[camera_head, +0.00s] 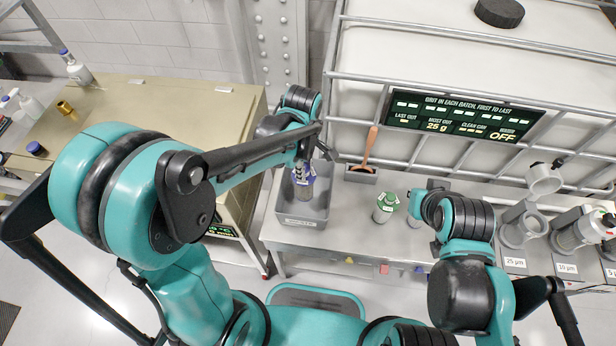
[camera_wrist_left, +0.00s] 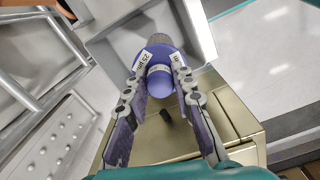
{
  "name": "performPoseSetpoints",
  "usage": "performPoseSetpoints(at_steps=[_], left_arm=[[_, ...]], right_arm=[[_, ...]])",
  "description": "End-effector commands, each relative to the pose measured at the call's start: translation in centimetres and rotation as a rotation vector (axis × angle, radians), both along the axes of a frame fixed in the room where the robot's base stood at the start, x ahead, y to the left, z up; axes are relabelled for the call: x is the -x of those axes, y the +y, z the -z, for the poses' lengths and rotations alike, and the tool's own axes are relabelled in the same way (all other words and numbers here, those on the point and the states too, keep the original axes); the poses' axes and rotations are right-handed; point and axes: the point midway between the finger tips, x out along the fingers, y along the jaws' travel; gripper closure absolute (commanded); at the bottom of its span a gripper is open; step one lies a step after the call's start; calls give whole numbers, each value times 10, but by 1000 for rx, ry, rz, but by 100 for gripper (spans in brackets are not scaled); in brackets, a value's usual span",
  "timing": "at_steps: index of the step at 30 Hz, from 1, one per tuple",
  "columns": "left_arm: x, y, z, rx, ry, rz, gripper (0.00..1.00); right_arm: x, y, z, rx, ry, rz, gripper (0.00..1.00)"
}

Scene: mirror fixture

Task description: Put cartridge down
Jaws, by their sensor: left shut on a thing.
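The cartridge has a purple cap with white labels, one reading 25 µm, in the left wrist view (camera_wrist_left: 160,75); its grey body extends beyond the cap. In the head view the cartridge (camera_head: 303,185) is upright over or inside the grey bin (camera_head: 302,222) on the steel bench. I cannot tell whether it touches the bin's floor. My left gripper (camera_head: 308,158) reaches down from above, with its fingers on both sides of the cap (camera_wrist_left: 158,92), shut on it. My right gripper is around the teal wrist at the right (camera_head: 430,210); its fingers are not clear.
A green-capped bottle (camera_head: 386,206) stands on the bench right of the bin. A wooden-handled tool (camera_head: 370,146) stands behind it in a grey holder (camera_head: 361,174). Filter housings (camera_head: 518,225) labelled by micron stand at right. A beige cabinet (camera_head: 150,125) is at left, a caged tank (camera_head: 450,65) behind.

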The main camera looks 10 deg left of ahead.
Motion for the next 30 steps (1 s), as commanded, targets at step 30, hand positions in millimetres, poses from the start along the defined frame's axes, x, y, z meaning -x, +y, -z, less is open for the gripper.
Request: performPoseSetpoints(at_steps=[30], left_arm=[[0,0,102,0,0,0,100]], right_arm=[[0,0,32,0,0,0,100]])
